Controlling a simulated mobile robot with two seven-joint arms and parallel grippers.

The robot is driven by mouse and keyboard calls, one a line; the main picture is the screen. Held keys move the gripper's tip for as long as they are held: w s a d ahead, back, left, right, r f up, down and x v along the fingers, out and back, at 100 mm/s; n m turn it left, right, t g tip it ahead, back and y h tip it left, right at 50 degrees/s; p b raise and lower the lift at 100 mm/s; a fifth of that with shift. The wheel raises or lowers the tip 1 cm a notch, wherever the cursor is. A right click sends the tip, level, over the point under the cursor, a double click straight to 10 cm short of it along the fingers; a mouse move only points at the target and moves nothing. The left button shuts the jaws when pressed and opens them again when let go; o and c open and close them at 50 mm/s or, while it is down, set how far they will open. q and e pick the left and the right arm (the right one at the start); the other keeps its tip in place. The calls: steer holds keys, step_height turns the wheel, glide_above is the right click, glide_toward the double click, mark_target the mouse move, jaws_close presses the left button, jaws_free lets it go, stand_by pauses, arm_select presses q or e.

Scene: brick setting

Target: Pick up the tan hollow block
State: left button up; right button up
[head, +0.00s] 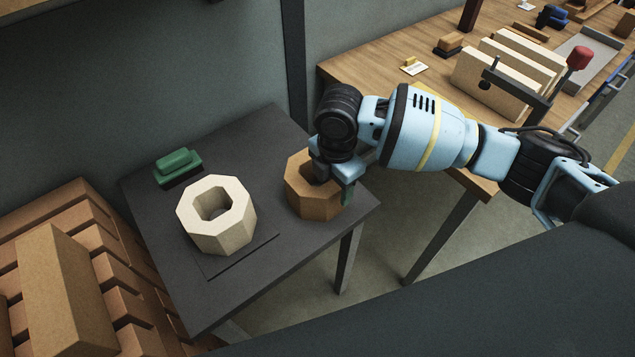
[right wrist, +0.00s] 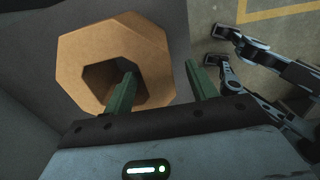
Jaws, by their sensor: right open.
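The tan hollow block (head: 312,200) is an octagonal ring standing on the dark table near its right corner. It also shows in the right wrist view (right wrist: 84,62), its opening facing the camera. My right gripper (head: 335,182) is over the block's right side, open. In the right wrist view its green fingers (right wrist: 160,85) are apart: one lies over the opening, the other outside the block's right wall. Whether either finger touches the block, I cannot tell. The arm hides part of the block in the head view. I do not make out my left gripper.
A cream hollow block (head: 232,238) stands left of the tan one on the dark table (head: 262,135). A green brush-like object (head: 178,168) lies behind it. Stacked bricks (head: 62,290) are at lower left. A wooden workbench (head: 375,70) with boards and tools is at upper right.

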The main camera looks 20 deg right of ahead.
steer(key=shift+w+f, duration=0.1)
steer(key=shift+f, duration=1.9)
steer(key=shift+c, duration=0.3)
jaws_close()
steer(key=shift+w+a+r, duration=0.1)
steer(key=shift+w+r, duration=0.05)
